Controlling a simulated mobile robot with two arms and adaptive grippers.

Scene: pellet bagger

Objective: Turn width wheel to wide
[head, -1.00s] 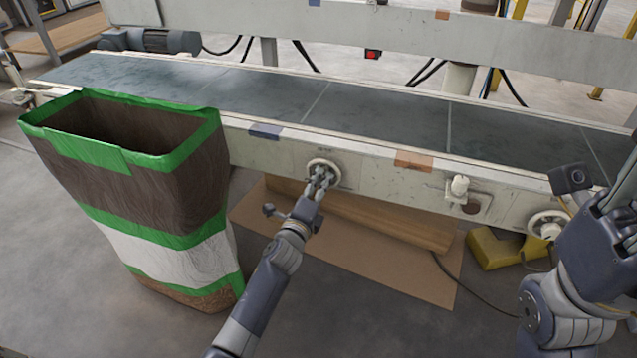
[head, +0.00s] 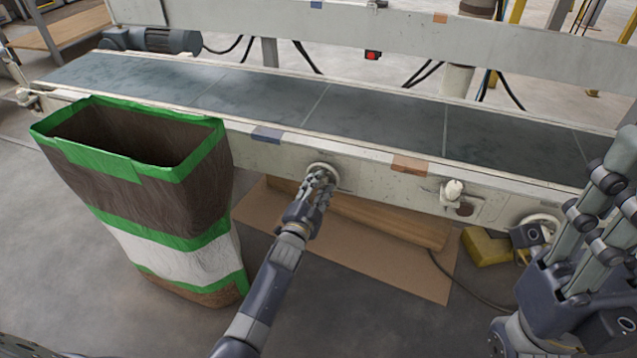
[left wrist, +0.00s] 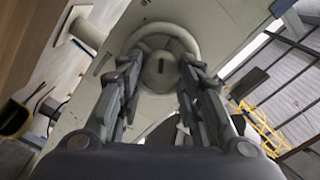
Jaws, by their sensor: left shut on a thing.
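The width wheel (head: 324,169), a small pale handwheel, sits on the front side rail of the conveyor, between a blue patch (head: 267,134) and an orange patch (head: 409,164). In the left wrist view the wheel (left wrist: 160,30) faces me, with a round slotted hub (left wrist: 160,72) at its middle. My left gripper (head: 319,178) is shut on the wheel and partly hides it. In the left wrist view its fingers (left wrist: 160,65) lie on either side of the hub. My right gripper (head: 602,185) is raised at the right edge, away from the wheel; its jaw opening is unclear.
A tall open bag (head: 170,225) with green bands stands left of my left arm. The conveyor belt (head: 370,115) runs behind the wheel. A second handwheel (head: 540,222) and a valve-like fitting (head: 453,190) are on the rail to the right. A yellow block (head: 487,247) lies on the floor.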

